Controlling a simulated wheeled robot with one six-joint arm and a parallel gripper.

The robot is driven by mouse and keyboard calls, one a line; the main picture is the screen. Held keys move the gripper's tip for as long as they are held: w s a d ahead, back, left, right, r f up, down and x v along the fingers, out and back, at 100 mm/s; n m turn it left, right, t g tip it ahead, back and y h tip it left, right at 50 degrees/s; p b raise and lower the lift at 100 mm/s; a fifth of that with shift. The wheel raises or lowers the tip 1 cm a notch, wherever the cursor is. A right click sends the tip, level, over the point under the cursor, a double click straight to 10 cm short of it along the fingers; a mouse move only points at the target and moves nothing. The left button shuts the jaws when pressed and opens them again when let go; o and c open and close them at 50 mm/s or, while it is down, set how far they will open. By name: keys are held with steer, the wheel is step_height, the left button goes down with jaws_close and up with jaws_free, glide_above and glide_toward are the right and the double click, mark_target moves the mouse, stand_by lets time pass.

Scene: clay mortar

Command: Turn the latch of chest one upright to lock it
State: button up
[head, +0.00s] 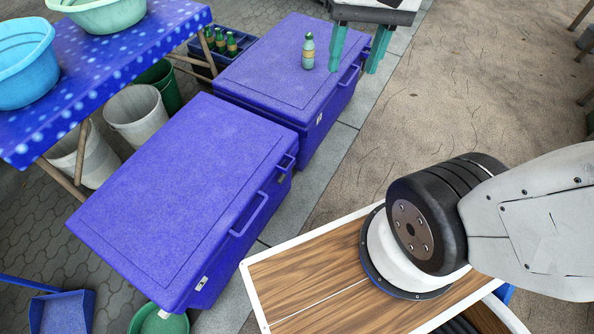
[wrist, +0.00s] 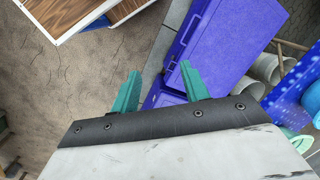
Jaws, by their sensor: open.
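Two purple-blue chests with shut lids stand in the head view, a near one (head: 180,190) and a far one (head: 275,65). I cannot tell which is chest one. The near chest's front has a long handle (head: 250,214) and small pale fittings at its lower left (head: 201,284) and right (head: 282,178); their turn is too small to read. The far chest has a small pale fitting (head: 319,118) on its front. My gripper (head: 357,48) is open and empty at the far chest's right front edge. In the wrist view its teal fingers (wrist: 159,88) are apart, with a chest (wrist: 225,50) beyond.
A small bottle (head: 308,52) stands on the far chest's lid. A spotted blue table (head: 110,55) with basins is at the left, buckets (head: 138,114) below. A crate of bottles (head: 222,42) is behind the chests.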

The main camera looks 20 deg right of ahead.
steer(key=w+d+f+m+g+y, duration=0.1)
steer(key=w+f+m+y, duration=0.3)
steer(key=w+f+m, duration=0.6)
steer(key=w+f+m+g+y, duration=0.2)
steer(key=w+f+m+y, duration=0.25)
steer(key=w+f, duration=0.65)
steer(key=w+d+f+m+t+y, duration=0.2)
steer(key=w+f+m, duration=0.25)
steer(key=f, duration=0.45)
steer(key=w+d+f+m+t+y, duration=0.1)
steer(key=w+d+f+m+y, duration=0.15)
steer(key=w+f+m, duration=0.4)
steer(key=m+t, duration=1)
steer(key=m, duration=0.4)
glide_toward(289, 172)
steer(key=a, duration=0.2)
steer(key=shift+y, duration=0.3)
steer(key=shift+w+d+f+x, duration=0.1)
steer(key=shift+w+x, duration=0.05)
steer(key=shift+x, duration=1.05)
steer(key=shift+w+d+f+x, duration=0.1)
steer(key=shift+x, duration=1.1)
steer(key=shift+w+d+x, duration=0.1)
steer(key=shift+w+x, duration=0.05)
steer(key=shift+x, duration=1.05)
steer(key=c, duration=1)
